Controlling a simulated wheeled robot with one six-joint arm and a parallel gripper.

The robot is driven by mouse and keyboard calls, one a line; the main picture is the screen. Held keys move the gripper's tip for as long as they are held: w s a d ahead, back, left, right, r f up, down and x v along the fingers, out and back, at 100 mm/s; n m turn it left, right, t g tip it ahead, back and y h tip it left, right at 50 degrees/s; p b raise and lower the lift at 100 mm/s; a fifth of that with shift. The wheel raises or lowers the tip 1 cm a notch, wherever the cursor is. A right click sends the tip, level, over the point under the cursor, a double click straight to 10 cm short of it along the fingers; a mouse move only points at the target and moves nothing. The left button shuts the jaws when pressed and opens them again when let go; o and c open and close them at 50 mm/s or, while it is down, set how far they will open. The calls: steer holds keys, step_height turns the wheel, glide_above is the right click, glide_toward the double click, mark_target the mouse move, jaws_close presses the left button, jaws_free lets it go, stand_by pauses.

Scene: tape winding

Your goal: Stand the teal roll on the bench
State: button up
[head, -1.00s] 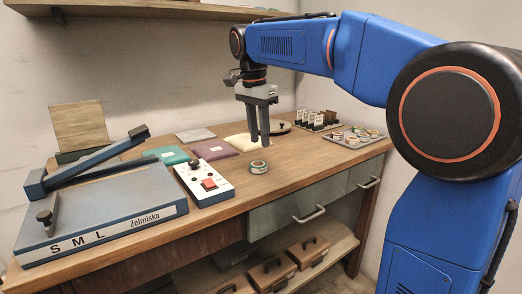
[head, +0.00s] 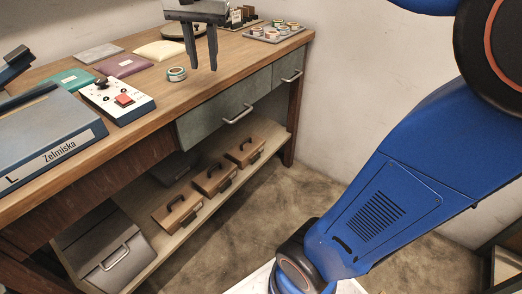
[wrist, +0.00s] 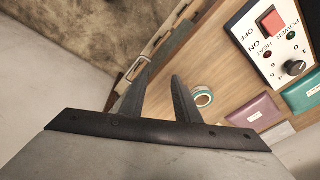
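A small roll with a teal-green side and a pale top ring (head: 177,74) lies flat on the wooden bench (head: 212,83), near its front edge. It also shows in the wrist view (wrist: 203,97), its round hole facing up, just right of the fingers. My gripper (head: 203,67) hangs fingers-down to the right of the roll in the head view. Its two fingers are apart with nothing between them, as the wrist view (wrist: 162,72) also shows. The fingers do not appear to touch the roll.
A control box with a red switch (head: 118,100) stands left of the roll. Behind are teal (head: 68,80), purple (head: 122,65) and cream (head: 160,51) pouches. A tray of small rolls (head: 274,32) is at the back right. Drawers are below the bench front.

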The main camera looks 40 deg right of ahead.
steer(key=s+d+f+n+t, duration=0.2)
steer(key=s+f+n, duration=0.6)
steer(key=s+f, duration=1.1)
steer(key=shift+s+d+f+t+y, duration=0.25)
steer(key=shift+d+f+t, duration=0.2)
steer(key=shift+d, duration=0.35)
